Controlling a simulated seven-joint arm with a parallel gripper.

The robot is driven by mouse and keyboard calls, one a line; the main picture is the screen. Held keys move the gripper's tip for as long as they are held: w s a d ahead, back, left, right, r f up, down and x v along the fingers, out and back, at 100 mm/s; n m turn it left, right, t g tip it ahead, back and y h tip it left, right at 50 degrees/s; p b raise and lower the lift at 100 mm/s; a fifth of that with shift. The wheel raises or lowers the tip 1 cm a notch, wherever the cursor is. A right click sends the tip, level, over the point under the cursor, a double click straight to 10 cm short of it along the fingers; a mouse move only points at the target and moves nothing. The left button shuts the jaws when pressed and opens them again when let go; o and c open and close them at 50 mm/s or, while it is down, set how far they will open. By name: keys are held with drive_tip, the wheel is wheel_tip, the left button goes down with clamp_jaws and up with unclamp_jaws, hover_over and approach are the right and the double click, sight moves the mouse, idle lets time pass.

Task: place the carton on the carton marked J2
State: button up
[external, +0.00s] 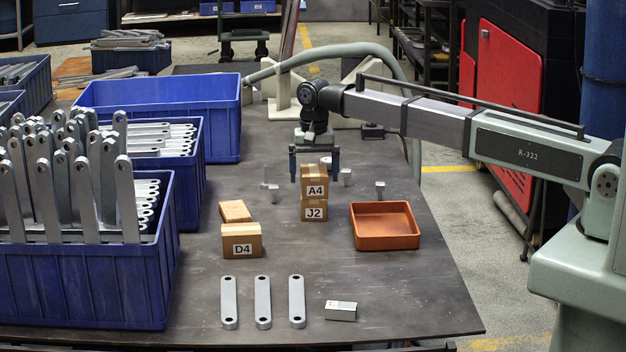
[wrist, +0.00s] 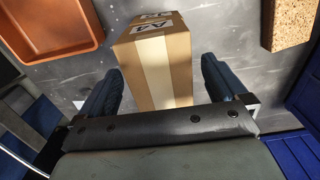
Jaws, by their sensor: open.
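The carton marked J2 (external: 314,212) stands on the table. The carton marked A4 (external: 314,184) rests on top of it, roughly squared over it. My gripper (external: 314,165) is above and around the top of the A4 carton, pointing down. In the wrist view my gripper (wrist: 165,85) has its fingers apart, with a visible gap on each side of the carton. A third carton marked D4 (external: 241,243) stands to the left.
An orange tray (external: 385,241) is right of the stack. A cork-like block (external: 235,211) lies behind D4. Flat metal links (external: 263,302) and a small metal block (external: 341,311) lie in front. Blue bins (external: 85,265) fill the left side. Small brackets (external: 346,177) stand near the stack.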

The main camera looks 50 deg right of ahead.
sight(314, 170)
wheel_tip(314, 170, up, 10)
drive_tip(key=shift+r, duration=0.2)
